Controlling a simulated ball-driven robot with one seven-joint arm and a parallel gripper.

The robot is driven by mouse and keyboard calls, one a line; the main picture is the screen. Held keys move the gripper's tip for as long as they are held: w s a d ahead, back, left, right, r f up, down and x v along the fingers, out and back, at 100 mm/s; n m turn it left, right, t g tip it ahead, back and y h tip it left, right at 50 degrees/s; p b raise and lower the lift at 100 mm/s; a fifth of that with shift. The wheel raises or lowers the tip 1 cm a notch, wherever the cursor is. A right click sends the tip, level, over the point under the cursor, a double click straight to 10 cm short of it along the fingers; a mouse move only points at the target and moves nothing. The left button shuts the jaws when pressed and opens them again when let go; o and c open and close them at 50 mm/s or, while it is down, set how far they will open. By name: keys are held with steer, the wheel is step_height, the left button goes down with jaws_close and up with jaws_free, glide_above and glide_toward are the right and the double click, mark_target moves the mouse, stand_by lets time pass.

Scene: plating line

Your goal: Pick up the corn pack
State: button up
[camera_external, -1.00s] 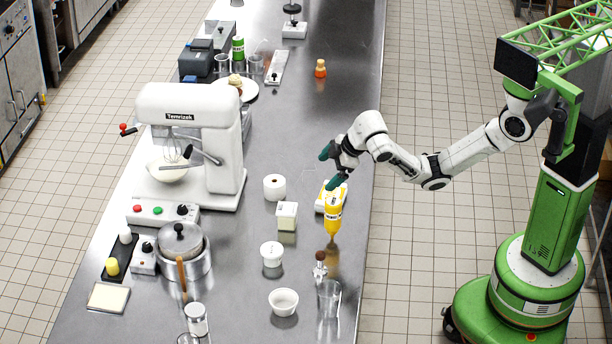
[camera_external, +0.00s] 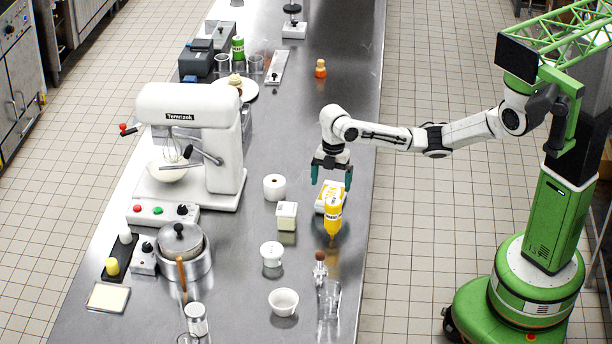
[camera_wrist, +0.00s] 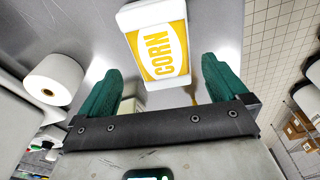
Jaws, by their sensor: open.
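The corn pack (camera_wrist: 157,45) is a white box with a yellow label reading CORN. In the wrist view it lies just beyond and between the fingertips, filling the top middle. In the external view the corn pack (camera_external: 321,202) stands on the steel counter, partly hidden behind a yellow squeeze bottle (camera_external: 333,217). My gripper (camera_external: 331,177) is open, fingers pointing down, just above the pack. Its two green fingers also show in the wrist view (camera_wrist: 160,80), one to each side, with nothing held between them.
A glass (camera_external: 328,298) and a white bowl (camera_external: 283,302) are nearer the front. The counter behind the gripper is mostly clear.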

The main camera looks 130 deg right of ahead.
mark_target(331, 194)
steer(key=shift+a+f+p, duration=0.15)
steer(key=shift+f+p, duration=0.45)
steer(key=shift+f, duration=2.4)
steer(key=shift+c, duration=0.2)
steer(key=shift+r, duration=0.1)
steer(key=c, duration=1)
